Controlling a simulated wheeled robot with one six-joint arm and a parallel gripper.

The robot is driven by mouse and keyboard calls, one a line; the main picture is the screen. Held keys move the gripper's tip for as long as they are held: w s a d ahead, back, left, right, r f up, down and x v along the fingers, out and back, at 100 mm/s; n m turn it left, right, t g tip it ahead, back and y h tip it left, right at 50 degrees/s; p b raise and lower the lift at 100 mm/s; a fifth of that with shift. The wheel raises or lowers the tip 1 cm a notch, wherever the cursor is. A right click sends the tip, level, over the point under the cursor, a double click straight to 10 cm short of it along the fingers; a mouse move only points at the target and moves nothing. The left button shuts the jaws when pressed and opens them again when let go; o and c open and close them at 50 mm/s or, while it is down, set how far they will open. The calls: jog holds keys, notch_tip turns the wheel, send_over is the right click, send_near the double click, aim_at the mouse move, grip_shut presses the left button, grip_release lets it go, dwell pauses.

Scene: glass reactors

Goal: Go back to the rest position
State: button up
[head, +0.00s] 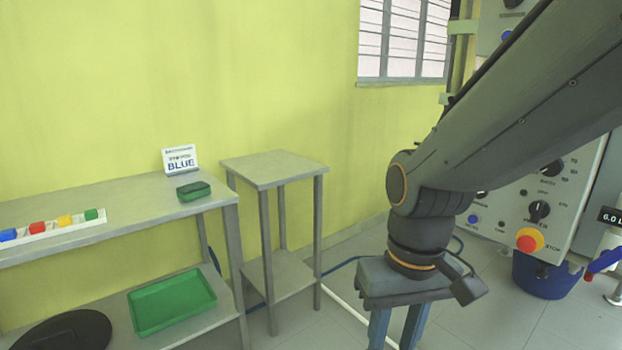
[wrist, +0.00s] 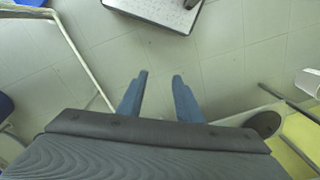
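My arm reaches into the head view from the upper right, and its wrist hangs down right of the middle. My gripper (head: 397,330) points down in front of the floor, right of the small grey side table (head: 272,168). In the wrist view my gripper (wrist: 160,82) shows two blue fingers with a clear gap between them. Only floor tiles show in that gap, so the gripper is open and empty. The fingertips are cut off by the lower edge of the head view.
A control panel (head: 521,222) with knobs and a red stop button (head: 528,241) stands behind my arm at right, above a blue bucket (head: 540,277). A grey bench (head: 125,205) at left holds a green box (head: 193,191) and a sign (head: 180,160); a green tray (head: 171,302) lies below.

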jog(key=d+r+m+p, duration=0.2)
jog(key=d+r+p, duration=0.4)
jog(key=p, duration=0.6)
jog(key=shift+d+r+h, duration=0.3)
jog(key=shift+d+r, duration=0.05)
jog(key=shift+d, duration=0.35)
jog(key=shift+s+d, duration=0.1)
dwell(1.0)
